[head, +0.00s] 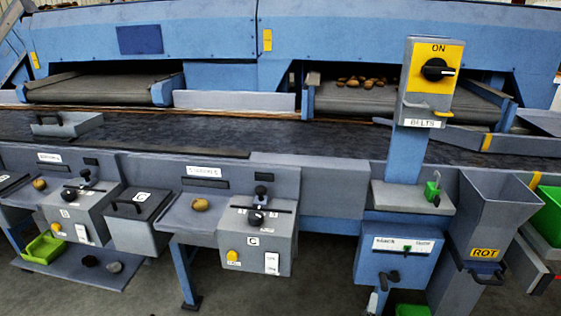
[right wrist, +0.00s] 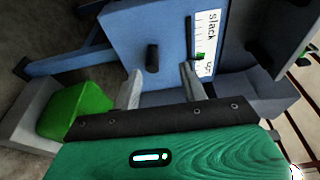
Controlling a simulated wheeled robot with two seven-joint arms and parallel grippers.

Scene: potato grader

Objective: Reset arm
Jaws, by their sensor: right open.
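The task's arm cannot be singled out by name; a blue box marked "slack" (head: 399,263) with a scale and a dark knob stands below the belt. In the right wrist view this box (right wrist: 150,35) appears turned sideways, with its black knob (right wrist: 152,58) ahead of the fingers. My right gripper (head: 373,301) shows only as a small pale piece at the lower edge of the head view. In the wrist view my right gripper (right wrist: 162,88) is open, with nothing between its two pale fingers. My left gripper is not in view.
The "BELTS" switch post (head: 407,155) rises above the box. The "ROT" chute (head: 490,220) stands to its right. A green bin (right wrist: 75,106) is close by in the wrist view. Grader station C (head: 257,235) lies to the left, with open floor between.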

